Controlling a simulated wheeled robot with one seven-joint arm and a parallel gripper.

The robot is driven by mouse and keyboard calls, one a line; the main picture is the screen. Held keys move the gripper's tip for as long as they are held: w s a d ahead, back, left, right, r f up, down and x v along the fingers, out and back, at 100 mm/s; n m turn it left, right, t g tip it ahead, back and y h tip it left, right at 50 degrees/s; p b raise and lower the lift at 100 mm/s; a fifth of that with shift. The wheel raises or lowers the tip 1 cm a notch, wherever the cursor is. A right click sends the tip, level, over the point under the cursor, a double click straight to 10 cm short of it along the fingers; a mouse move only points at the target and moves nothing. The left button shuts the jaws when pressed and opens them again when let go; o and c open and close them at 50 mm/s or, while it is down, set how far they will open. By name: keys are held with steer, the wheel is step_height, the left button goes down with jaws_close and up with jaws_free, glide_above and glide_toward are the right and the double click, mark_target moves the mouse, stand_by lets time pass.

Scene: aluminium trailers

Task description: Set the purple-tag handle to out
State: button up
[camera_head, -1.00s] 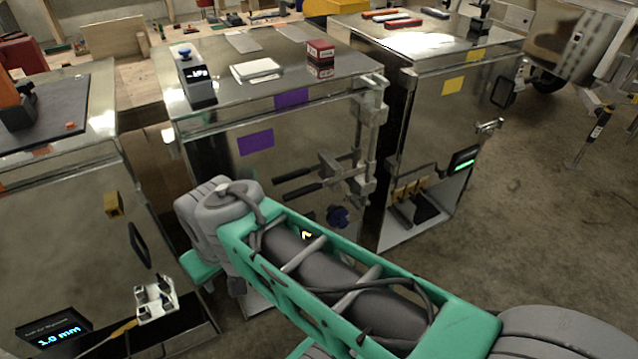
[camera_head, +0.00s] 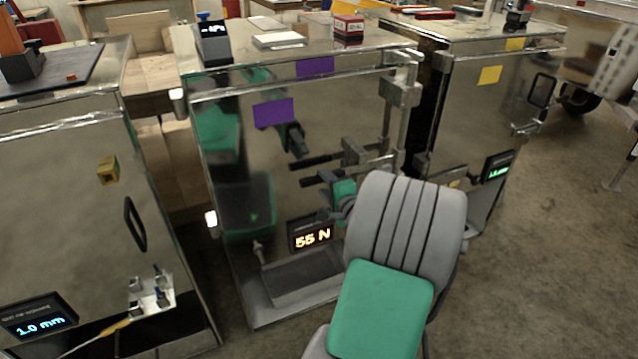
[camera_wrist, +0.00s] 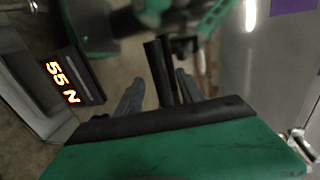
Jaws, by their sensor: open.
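The trailer cabinet (camera_head: 225,150) in the middle of the head view bears two purple tags, one on its front (camera_head: 273,111) and one at its top edge (camera_head: 315,66). The handle (camera_head: 318,160) has two dark grips, one above the other, pointing left from a metal bracket (camera_head: 357,151). My gripper (camera_wrist: 160,82) is open in the wrist view, with the dark bars of the handle (camera_wrist: 158,68) showing between its fingers. I cannot tell whether they touch. In the head view my arm hides most of the gripper, just below the grips.
A display (camera_head: 311,235) reading 55 N sits low on the cabinet, close to my arm; it also shows in the wrist view (camera_wrist: 66,82). A yellow-tagged cabinet (camera_head: 490,110) stands to the right, another cabinet (camera_head: 60,200) to the left.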

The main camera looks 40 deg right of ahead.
mark_target(321, 181)
steer(key=x, duration=0.4)
jaws_close()
stand_by(0.4)
stand_by(1.0)
